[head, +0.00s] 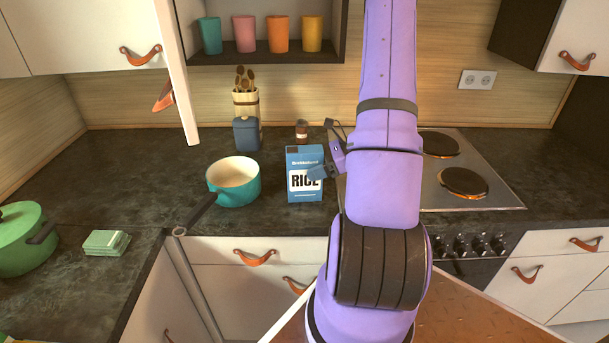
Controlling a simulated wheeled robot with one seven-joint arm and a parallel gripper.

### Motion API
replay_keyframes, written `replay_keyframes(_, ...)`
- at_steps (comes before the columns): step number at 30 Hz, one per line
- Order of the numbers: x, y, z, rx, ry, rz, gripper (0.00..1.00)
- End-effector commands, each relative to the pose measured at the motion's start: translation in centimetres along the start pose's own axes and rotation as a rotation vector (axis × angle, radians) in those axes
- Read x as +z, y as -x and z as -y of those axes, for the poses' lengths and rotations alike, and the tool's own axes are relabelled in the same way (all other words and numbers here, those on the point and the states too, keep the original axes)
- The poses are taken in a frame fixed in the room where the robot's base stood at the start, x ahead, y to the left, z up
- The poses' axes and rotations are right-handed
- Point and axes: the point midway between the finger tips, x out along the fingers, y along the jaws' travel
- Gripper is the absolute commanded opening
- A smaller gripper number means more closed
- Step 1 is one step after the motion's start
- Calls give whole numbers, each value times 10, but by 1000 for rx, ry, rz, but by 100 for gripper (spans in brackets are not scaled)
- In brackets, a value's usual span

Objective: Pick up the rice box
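The rice box (305,188) is blue with a white label reading RICE. It stands upright on the dark counter, right of the teal pot. My gripper (324,148) is at the box's upper right side, partly hidden by my purple arm. Its two dark fingers are spread apart. The lower finger overlaps the right part of the box's front face in the picture, and the other shows higher, by the top right corner. I cannot tell whether either finger touches the box.
A teal pot (234,183) stands left of the box, its handle towards the front edge. Behind are a blue canister (247,134), a utensil holder (246,102) and a small brown jar (302,131). A stove (490,203) lies right. An open cabinet door (177,75) hangs upper left.

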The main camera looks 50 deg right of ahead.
Motion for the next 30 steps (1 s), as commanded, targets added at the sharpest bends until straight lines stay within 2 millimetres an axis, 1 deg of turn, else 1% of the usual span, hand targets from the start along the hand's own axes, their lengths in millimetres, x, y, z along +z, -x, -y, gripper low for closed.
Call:
replay_keyframes(1,0,0,0,0,0,0,52)
replay_keyframes(2,0,0,0,0,0,0,46)
replay_keyframes(3,0,0,0,0,0,0,36)
replay_keyframes(5,0,0,0,0,0,0,22)
replay_keyframes(6,0,0,0,0,0,0,13)
replay_keyframes(7,0,0,0,0,1,1,11)
replay_keyframes(17,3,1,0,1,2,0,11)
replay_keyframes(30,26,8,3,8,7,1,11)
